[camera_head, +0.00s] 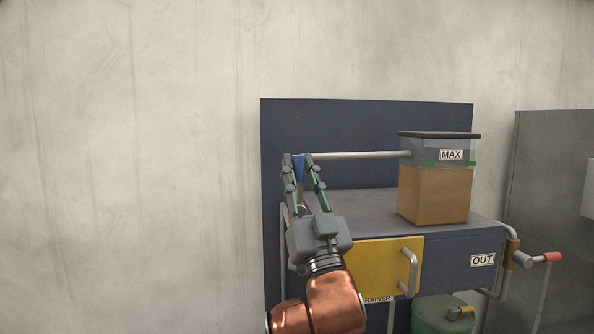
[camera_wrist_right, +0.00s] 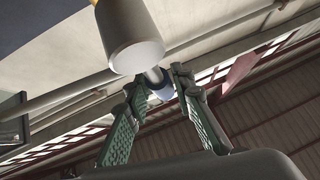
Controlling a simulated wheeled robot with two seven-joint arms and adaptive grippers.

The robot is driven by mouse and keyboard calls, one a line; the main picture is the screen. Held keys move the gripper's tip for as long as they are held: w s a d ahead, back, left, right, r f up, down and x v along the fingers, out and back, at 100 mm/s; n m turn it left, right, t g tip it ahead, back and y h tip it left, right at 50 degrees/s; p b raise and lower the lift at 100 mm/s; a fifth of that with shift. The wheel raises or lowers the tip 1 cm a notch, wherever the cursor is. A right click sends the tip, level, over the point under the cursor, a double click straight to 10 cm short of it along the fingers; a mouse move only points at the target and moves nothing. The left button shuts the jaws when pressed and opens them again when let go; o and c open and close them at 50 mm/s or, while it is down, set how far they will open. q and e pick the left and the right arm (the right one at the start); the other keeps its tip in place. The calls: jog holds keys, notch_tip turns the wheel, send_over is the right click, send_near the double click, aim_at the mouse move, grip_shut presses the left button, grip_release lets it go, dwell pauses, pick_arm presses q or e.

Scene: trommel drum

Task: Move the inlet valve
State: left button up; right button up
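The inlet valve shows as a blue handle (camera_head: 299,168) at the left end of a pale horizontal pipe (camera_head: 355,155), which runs to the tank. My right gripper (camera_head: 299,160) reaches up from below, and its fingertips are close together with the blue handle between them. In the right wrist view the blue end (camera_wrist_right: 161,93) also sits between the two green-padded fingertips (camera_wrist_right: 158,85). The fingers appear to touch it on both sides. They hide most of the handle and the valve body. My left gripper is not in view.
A clear tank (camera_head: 437,195) labelled MAX holds brown liquid on a blue-grey bench (camera_head: 370,208). A yellow drawer front (camera_head: 375,280) with a handle is close to my right arm. A red-handled outlet (camera_head: 550,257) is at right. A large grey cylinder (camera_wrist_right: 132,38) is close above the fingers.

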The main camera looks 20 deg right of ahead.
jog(key=shift+o, duration=1.3)
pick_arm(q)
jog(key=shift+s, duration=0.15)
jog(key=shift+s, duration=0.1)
pick_arm(e)
jog(key=v, duration=1.2)
